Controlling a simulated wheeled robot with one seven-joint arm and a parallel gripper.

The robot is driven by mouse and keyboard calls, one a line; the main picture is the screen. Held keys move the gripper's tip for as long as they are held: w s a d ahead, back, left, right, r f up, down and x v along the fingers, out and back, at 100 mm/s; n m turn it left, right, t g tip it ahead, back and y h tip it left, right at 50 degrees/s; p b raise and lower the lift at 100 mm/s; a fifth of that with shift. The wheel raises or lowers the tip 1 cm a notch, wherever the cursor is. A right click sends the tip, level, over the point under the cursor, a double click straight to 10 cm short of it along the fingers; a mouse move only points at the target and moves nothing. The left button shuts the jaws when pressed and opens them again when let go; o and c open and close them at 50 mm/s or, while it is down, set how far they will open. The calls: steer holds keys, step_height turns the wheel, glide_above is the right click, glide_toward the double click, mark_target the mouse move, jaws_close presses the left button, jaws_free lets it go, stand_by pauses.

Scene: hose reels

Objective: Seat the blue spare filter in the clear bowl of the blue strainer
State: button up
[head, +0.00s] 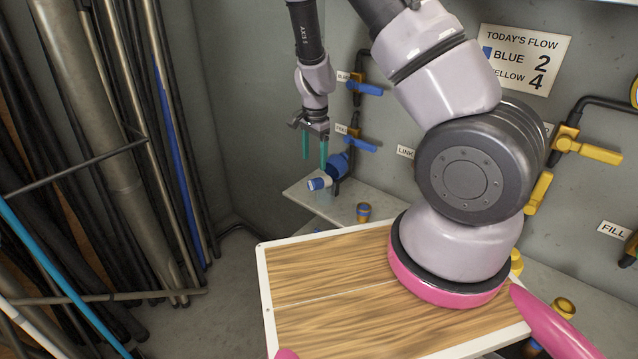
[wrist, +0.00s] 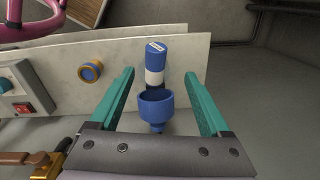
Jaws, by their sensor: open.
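The blue and white filter (head: 319,183) is by the free edge of the grey shelf, below my gripper (head: 314,162). In the wrist view the filter (wrist: 155,66) shows between the teal fingertips of my gripper (wrist: 160,73), with open space on both sides. My gripper is open and empty, its fingers pointing down. The blue strainer (head: 338,166) is beside the filter, at the wall pipe. It shows as a blue cup shape in the wrist view (wrist: 156,106), in front of the filter and overlapping its lower end. I cannot make out the clear bowl with certainty.
A brass and blue fitting (head: 363,212) stands on the grey shelf (head: 392,194). Blue-handled valves (head: 366,88) are on the wall close to my gripper. A white-rimmed wooden board (head: 262,290) is in front. Pipes in a rack (head: 120,150) fill the left side.

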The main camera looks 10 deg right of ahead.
mark_target(315, 179)
step_height(315, 179, down, 3)
steer(key=shift+f, duration=0.15)
steer(key=f, duration=0.4)
steer(key=shift+s+f, duration=0.1)
steer(key=shift+s, duration=0.2)
steer(key=shift+f, duration=0.5)
jaws_close()
